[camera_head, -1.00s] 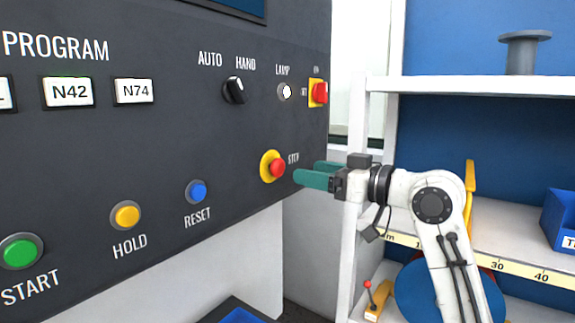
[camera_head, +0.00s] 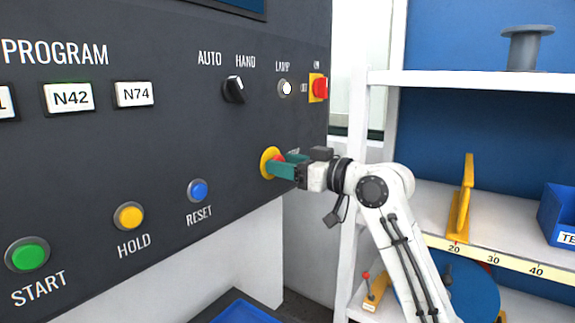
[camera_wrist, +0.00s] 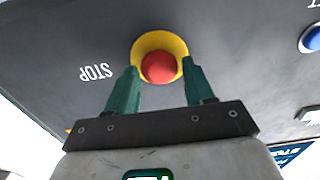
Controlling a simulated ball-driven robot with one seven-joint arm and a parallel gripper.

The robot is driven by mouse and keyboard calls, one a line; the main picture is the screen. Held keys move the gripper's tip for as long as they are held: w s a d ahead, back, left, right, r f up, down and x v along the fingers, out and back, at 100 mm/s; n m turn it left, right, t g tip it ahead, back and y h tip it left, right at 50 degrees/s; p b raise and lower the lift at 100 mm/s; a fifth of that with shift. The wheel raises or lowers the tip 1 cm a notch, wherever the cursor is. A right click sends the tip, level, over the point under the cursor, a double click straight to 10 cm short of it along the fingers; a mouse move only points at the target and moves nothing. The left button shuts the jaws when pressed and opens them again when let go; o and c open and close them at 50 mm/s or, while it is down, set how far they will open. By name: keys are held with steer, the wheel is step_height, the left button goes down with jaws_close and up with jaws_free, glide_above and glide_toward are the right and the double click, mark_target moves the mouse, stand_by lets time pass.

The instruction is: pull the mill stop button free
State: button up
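The mill stop button is a red mushroom head on a yellow round base (camera_head: 266,162) on the dark control panel. In the wrist view the red head (camera_wrist: 158,67) sits in front of the yellow ring, with the word STOP upside down to its left. My gripper (camera_head: 275,163) has its green fingers at the button, hiding much of the red head in the head view. In the wrist view my gripper (camera_wrist: 160,78) is open, one finger on each side of the red head. I cannot tell whether either finger touches it.
A red switch on a yellow plate (camera_head: 318,88) and a lamp (camera_head: 286,88) are above the button. A blue reset button (camera_head: 197,191) and yellow hold button (camera_head: 128,216) are to the left. A white shelf (camera_head: 480,84) stands at right.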

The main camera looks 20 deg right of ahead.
jaws_close()
stand_by(0.3)
steer(key=shift+s+d+b, duration=0.3)
steer(key=shift+s+b, duration=0.1)
steer(key=shift+o, duration=1.7)
jaws_free()
steer(key=shift+s+d, duration=0.1)
steer(key=b+v, duration=0.3)
steer(key=v, duration=0.7)
steer(key=shift+s+d, duration=0.15)
steer(key=shift+s, duration=0.1)
steer(key=shift+f, duration=0.1)
